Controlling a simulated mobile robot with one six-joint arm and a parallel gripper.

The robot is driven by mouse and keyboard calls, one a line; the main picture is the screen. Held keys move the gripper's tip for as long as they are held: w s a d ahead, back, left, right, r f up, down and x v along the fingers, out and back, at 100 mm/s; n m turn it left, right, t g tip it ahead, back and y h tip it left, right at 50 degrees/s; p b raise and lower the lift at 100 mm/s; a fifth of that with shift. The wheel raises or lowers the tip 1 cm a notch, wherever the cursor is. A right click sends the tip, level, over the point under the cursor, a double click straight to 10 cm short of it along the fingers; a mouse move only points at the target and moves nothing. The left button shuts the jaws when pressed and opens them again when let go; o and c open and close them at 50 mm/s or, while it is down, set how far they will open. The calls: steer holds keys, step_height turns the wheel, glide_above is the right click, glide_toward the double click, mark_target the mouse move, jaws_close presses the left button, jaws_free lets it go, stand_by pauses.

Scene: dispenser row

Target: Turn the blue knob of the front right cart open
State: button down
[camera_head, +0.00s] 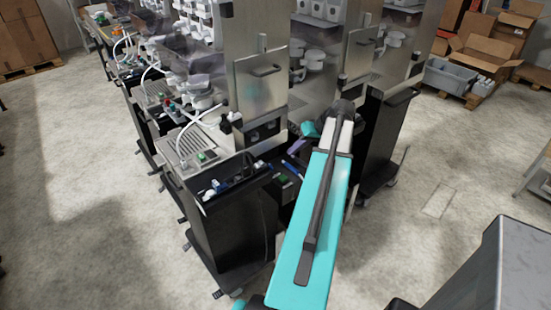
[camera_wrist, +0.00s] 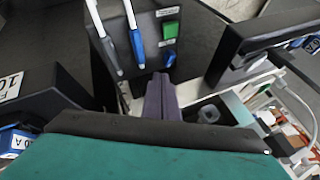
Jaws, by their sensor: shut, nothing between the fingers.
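The blue knob (camera_wrist: 169,60) sits on a dark panel (camera_wrist: 192,62) in the wrist view, below a lit green square button (camera_wrist: 170,31). My gripper (camera_wrist: 161,78) has its dark purple fingers together, with nothing between them. Its tips appear just below the knob in the picture; I cannot tell whether they touch it. In the head view my gripper (camera_head: 298,146) is small beside the cart, at the end of my teal arm. The green button (camera_head: 283,179) shows there among dark parts; the knob cannot be made out clearly.
A black frame (camera_wrist: 252,45) and a white open tray with small parts (camera_wrist: 270,105) lie to the right.

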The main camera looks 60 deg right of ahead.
steer(key=shift+w+a, duration=0.1)
steer(key=shift+w, duration=0.25)
steer(key=shift+f, duration=0.1)
steer(key=shift+p+x, duration=1.45)
steer(key=shift+x, duration=3.4)
